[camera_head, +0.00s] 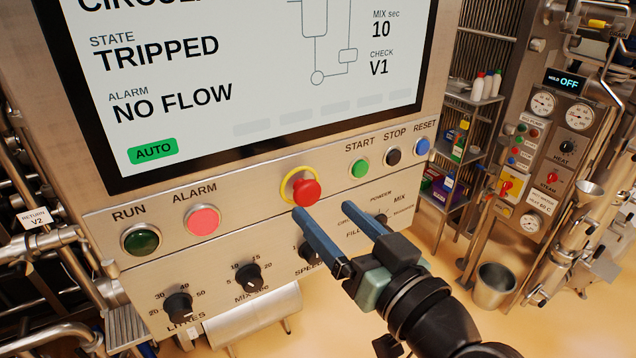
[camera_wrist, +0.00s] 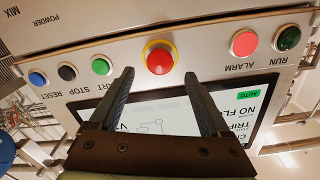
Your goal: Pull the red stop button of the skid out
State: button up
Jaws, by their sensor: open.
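The red stop button (camera_head: 306,191) is a mushroom head on a yellow ring, set in the panel below the screen. In the wrist view the red stop button (camera_wrist: 159,58) shows whole, just beyond and between the line of the fingertips. My gripper (camera_head: 324,209) is open and empty, its two blue fingers pointing at the panel. In the head view the left fingertip is just below the button and the right one is below and to the right. In the wrist view my gripper (camera_wrist: 158,78) has a finger to each side of the button's line. I see no contact with the button.
The screen (camera_head: 240,70) reads TRIPPED and NO FLOW. Green start (camera_head: 360,168), black stop (camera_head: 393,156) and blue reset (camera_head: 422,146) buttons sit to the right. The alarm light (camera_head: 202,220) and run light (camera_head: 141,239) are left. Knobs (camera_head: 247,276) stick out below.

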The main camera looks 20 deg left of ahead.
aim_at(312, 196)
jog(key=shift+p+x, duration=0.7)
jog(key=shift+x, duration=1.4)
grip_shut()
